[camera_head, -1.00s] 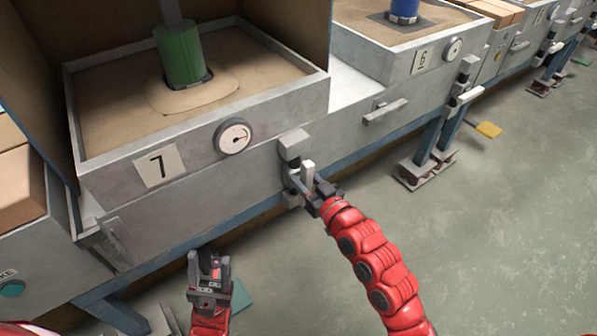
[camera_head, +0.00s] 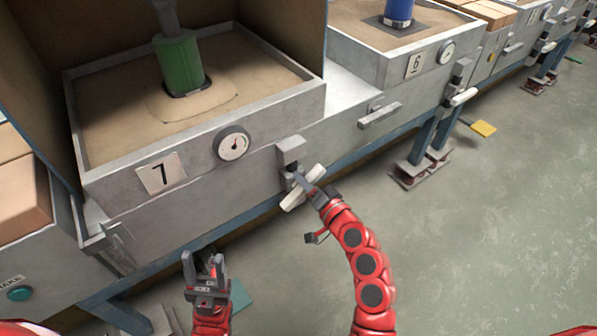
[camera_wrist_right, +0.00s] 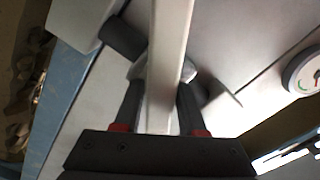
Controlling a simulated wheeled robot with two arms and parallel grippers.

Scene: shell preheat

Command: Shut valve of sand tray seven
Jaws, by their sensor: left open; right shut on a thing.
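Sand tray seven (camera_head: 100,165) carries a "7" plate (camera_head: 162,174) and a round gauge (camera_head: 233,146) on its front. Its valve has a grey block (camera_head: 290,150) and a pale bar handle (camera_head: 291,204) below it. The handle lies slanted, lower left to upper right. My right gripper (camera_head: 307,189) is shut on the valve handle. In the right wrist view the handle (camera_wrist_right: 168,50) runs between the two fingers (camera_wrist_right: 158,105), and a gauge (camera_wrist_right: 303,72) shows at the right edge. My left gripper (camera_head: 204,262) is open and empty, low in front of the tray.
Sand tray six (camera_head: 345,45) stands to the right, with its own gauge (camera_head: 446,52) and valve handle (camera_head: 461,97). A drawer-like handle (camera_head: 380,115) sticks out between the trays. A teal button (camera_head: 20,293) is at lower left. The floor at right is mostly clear.

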